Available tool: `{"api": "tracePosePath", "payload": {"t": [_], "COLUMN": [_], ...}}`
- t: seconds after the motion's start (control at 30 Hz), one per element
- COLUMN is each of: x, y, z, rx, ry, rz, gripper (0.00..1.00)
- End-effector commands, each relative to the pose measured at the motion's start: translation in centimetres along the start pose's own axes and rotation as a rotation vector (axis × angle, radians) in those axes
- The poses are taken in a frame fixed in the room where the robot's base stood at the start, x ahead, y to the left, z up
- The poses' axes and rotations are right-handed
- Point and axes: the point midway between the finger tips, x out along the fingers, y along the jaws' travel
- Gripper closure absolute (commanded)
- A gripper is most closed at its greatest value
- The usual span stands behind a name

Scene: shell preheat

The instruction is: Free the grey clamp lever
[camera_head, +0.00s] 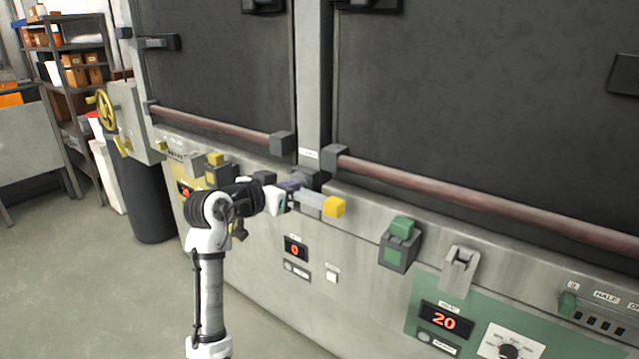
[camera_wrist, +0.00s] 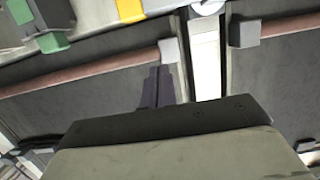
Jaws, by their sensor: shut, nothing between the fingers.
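A grey lever bar with a yellow end (camera_head: 334,207) sticks out from the front ledge, below the post between the two dark doors. Its yellow part also shows at the top of the wrist view (camera_wrist: 130,8). A grey metal clamp-like latch (camera_head: 460,268) sits further right, above the green panel. I cannot tell for sure which of these is the clamp lever. My gripper (camera_head: 291,186) is beside the inner end of the yellow-ended bar; contact cannot be told. Its dark fingers (camera_wrist: 157,86) are shut and empty in the wrist view.
Reddish-brown rods (camera_head: 480,196) run along the lower door edges. A green box (camera_head: 399,246) juts out between the bar and the latch. A yellow box (camera_head: 217,172) stands behind my arm. A dark bin (camera_head: 148,200) and shelf (camera_head: 75,80) are at left; open floor lies in front.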

Motion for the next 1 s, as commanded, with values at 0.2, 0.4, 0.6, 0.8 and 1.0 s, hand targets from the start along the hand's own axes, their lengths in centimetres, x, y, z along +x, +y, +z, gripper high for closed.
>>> {"api": "tracePosePath", "payload": {"t": [0.2,0.4,0.6,0.8,1.0], "x": [0.3,0.4,2.0,6.0,10.3], "y": [0.4,0.4,0.4,0.5,0.6], "z": [0.4,0.3,0.1,0.0,0.1], "rx": [0.001,0.001,-0.001,-0.001,0.000], "ry": [-0.022,-0.020,-0.021,-0.022,-0.021], "rz": [0.021,0.020,0.020,0.021,0.020], "gripper": [1.00,1.00,1.00,1.00,1.00]}}
